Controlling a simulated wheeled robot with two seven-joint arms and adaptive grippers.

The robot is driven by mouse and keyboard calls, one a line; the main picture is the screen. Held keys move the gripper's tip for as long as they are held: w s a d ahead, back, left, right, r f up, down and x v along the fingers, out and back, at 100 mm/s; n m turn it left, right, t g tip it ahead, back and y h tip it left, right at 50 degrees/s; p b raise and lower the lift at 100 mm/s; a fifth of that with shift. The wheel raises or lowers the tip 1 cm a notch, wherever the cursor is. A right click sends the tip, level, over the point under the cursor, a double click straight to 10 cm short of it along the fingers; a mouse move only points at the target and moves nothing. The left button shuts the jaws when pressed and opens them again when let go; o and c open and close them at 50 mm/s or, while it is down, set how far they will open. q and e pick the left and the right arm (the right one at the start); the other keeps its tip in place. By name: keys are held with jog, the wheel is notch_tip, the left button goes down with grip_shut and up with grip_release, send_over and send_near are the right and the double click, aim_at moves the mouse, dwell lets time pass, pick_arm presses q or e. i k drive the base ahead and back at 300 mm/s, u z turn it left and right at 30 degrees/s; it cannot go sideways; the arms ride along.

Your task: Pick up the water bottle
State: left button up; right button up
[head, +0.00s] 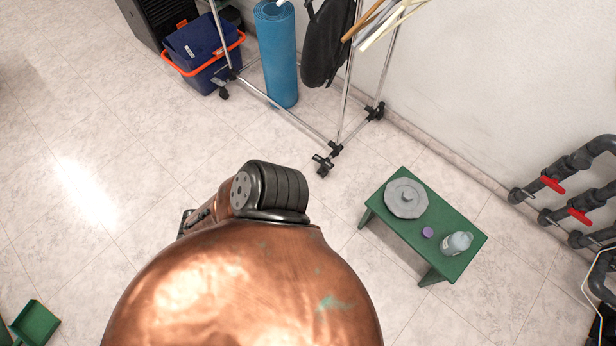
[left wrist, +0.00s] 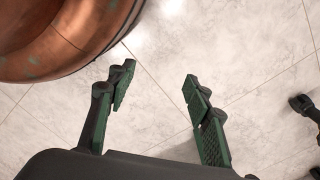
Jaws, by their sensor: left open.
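The water bottle (head: 456,243) is pale and translucent. In the head view it is at the right end of a low green bench (head: 385,211); I cannot tell if it stands or leans. A purple cap-like disc (head: 427,232) is on the bench beside it. A grey lid-like disc (head: 406,198) is at the bench's other end. My left gripper (left wrist: 157,95) shows in the left wrist view, open and empty above the tiled floor. The bottle is not in that view. Neither gripper shows in the head view.
A large copper tank (head: 245,285) fills the lower middle; its side also shows in the left wrist view (left wrist: 60,45). Grey pipes with red valve handles (head: 580,215) line the right wall. A wheeled metal rack (head: 285,110) stands behind.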

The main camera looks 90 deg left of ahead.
aim_at(456, 244)
jog(key=u, duration=1.05)
jog(key=k, duration=0.4)
jog(key=z, duration=1.05)
